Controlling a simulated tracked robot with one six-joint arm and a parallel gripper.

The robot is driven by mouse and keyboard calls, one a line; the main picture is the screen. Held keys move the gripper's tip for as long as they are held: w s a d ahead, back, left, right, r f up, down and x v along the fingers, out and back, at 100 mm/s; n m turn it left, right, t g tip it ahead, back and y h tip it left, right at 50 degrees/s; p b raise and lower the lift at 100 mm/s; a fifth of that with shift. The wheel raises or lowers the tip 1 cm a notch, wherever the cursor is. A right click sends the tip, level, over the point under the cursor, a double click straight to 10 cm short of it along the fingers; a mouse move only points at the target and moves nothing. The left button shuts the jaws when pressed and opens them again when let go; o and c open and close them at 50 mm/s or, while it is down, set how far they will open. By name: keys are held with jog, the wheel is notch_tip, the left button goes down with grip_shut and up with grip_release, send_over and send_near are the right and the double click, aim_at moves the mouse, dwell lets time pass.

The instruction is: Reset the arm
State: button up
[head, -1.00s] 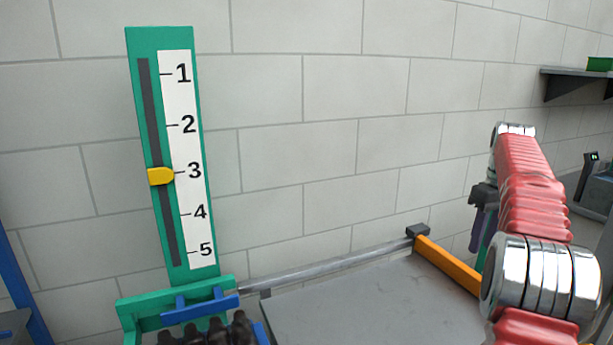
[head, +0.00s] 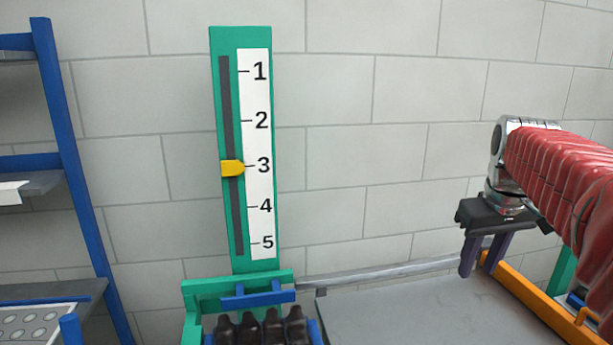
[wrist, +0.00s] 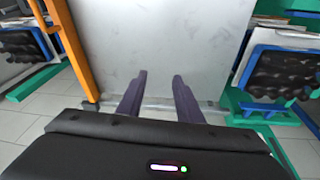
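My gripper (head: 484,254) hangs at the right of the head view at the end of my red arm, fingers pointing down over the grey table (head: 400,315). In the wrist view its two dark purple fingers (wrist: 158,90) are apart with nothing between them. The grey table top (wrist: 165,45) lies bare beyond them.
A green scale board (head: 245,150) numbered 1 to 5 has its yellow pointer (head: 232,168) at 3. Several dark bottles (head: 260,328) stand below it. A blue-framed shelf (head: 72,160) is at left; an orange rail (head: 530,298) edges the table.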

jog(key=s+a+f+t, duration=0.1)
jog(key=s+a+f, duration=0.5)
jog(key=s+a, duration=0.2)
jog(key=s+a+f+t, duration=0.2)
jog(key=s+a+f, duration=0.4)
jog(key=s+a, duration=0.3)
jog(key=shift+s+m+y, duration=0.3)
jog(key=shift+s+y, duration=0.1)
jog(key=shift+s, duration=0.2)
dwell(1.4)
